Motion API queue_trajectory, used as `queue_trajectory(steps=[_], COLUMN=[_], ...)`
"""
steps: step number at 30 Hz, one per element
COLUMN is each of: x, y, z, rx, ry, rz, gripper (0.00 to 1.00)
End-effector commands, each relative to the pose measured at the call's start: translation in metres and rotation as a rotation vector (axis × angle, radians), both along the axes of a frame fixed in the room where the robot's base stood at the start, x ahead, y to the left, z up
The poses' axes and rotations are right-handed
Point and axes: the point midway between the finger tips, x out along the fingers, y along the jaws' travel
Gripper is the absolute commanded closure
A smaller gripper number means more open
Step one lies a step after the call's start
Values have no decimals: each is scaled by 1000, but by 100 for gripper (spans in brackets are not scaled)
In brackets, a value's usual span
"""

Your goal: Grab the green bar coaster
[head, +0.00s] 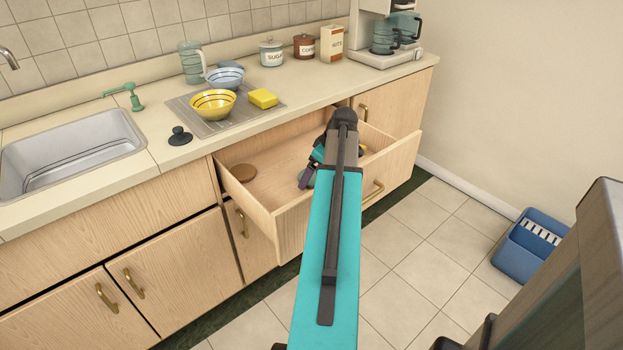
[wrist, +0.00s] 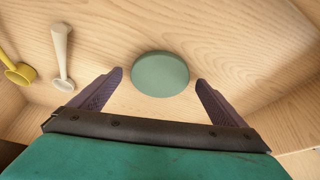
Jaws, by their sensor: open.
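The green bar coaster (wrist: 160,74) is a flat round disc lying on the wooden floor of the open drawer (head: 285,190). In the head view only a sliver of the coaster (head: 309,180) shows beside my arm and gripper. My gripper (wrist: 160,92) is open and empty in the wrist view. Its two dark fingers point toward the coaster, one on each side, with a gap on both sides. In the head view the gripper (head: 312,170) is down in the drawer, partly hidden by my arm.
A cream scoop (wrist: 62,58) and a yellow scoop (wrist: 18,70) lie left of the coaster in the wrist view. The drawer walls and the counter (head: 330,96) edge bound the space.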

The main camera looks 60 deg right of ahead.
Motion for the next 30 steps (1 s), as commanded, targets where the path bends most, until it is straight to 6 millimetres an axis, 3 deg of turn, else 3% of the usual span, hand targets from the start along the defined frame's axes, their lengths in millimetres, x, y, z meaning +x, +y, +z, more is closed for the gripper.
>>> queue_trajectory(steps=[17,25,30], x=[0,0,0], y=[0,0,-1], z=[-1,-1,-1], rx=[0,0,0], ry=[0,0,0], rz=[-1,-1,-2], gripper=[5,48,49])
